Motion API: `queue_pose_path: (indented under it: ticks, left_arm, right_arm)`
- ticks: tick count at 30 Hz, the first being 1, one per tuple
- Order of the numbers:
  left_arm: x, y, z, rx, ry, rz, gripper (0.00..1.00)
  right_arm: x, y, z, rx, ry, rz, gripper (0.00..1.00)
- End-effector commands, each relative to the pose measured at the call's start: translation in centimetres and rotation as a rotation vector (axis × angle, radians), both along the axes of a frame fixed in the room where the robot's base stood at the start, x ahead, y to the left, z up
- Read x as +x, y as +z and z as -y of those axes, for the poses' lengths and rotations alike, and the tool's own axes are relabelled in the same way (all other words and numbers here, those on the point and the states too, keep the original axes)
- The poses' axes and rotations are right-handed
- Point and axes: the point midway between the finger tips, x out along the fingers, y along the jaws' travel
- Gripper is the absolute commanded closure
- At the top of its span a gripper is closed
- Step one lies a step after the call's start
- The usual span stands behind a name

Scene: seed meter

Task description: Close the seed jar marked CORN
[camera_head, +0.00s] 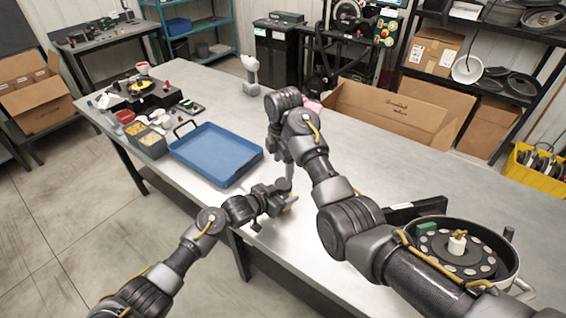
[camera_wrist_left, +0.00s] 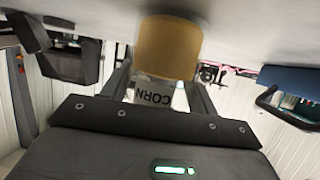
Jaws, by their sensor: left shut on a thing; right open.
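In the left wrist view the jar marked CORN (camera_wrist_left: 153,93) stands between the fingers of my left gripper (camera_wrist_left: 158,100). It has a tan, yellowish part towards the table surface and a white label with dark letters, seen upside down. My left gripper (camera_head: 287,200) is shut on the jar near the front table edge in the head view. There the jar is hidden or too small to make out. My right gripper (camera_head: 287,160) is open just above and behind the left one, fingers pointing down. I cannot tell where the lid is or whether the jar is closed.
A round seed meter (camera_head: 474,275) sits at the right. A cardboard box (camera_head: 390,113) stands behind the table. The table (camera_head: 330,140) middle is largely bare.

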Motion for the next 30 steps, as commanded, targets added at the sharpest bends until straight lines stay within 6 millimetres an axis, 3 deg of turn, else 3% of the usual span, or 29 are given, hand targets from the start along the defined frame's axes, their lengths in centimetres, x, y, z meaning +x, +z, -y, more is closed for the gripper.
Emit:
queue_pose_path:
  ticks: [5,16,30]
  left_arm:
    - [-0.2,-0.4,0.0,0.004,-0.002,-0.007,1.0]
    - [-0.2,-0.4,0.1,0.004,-0.003,-0.007,1.0]
    - [-0.3,-0.4,0.1,0.004,-0.003,-0.007,1.0]
  right_arm:
    - [0.0,0.7,0.1,-0.003,0.136,0.0,0.33]
    - [0.0,0.4,0.1,-0.003,0.14,0.0,0.33]
    - [0.0,-5.7,0.1,-0.003,0.139,-0.001,0.33]
